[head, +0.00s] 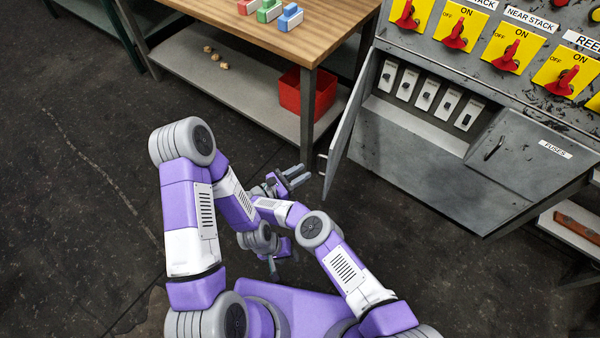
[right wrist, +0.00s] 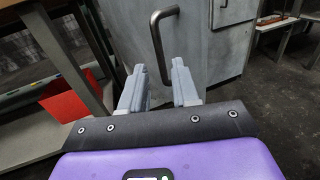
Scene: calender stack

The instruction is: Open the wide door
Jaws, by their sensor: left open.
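The wide door (head: 350,125) is a grey panel on the cabinet front, standing swung out to the left of an open compartment (head: 415,110) with several white fuse units inside. Its bar handle (head: 322,165) is at the outer edge, and it shows in the right wrist view (right wrist: 157,45). My right gripper (head: 303,175) is left of the handle; in the right wrist view (right wrist: 159,85) its fingers are apart and empty, with the handle just beyond the tips. I cannot tell if they touch. My left gripper (head: 273,268) is open and low near my base, partly hidden by my arms.
A narrower door (head: 530,175) labelled FUSES is shut at the right. Red switches (head: 505,57) on yellow plates line the panel above. A wooden table (head: 265,35) with a red bin (head: 292,95) on its lower shelf stands left of the door. Floor around is clear.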

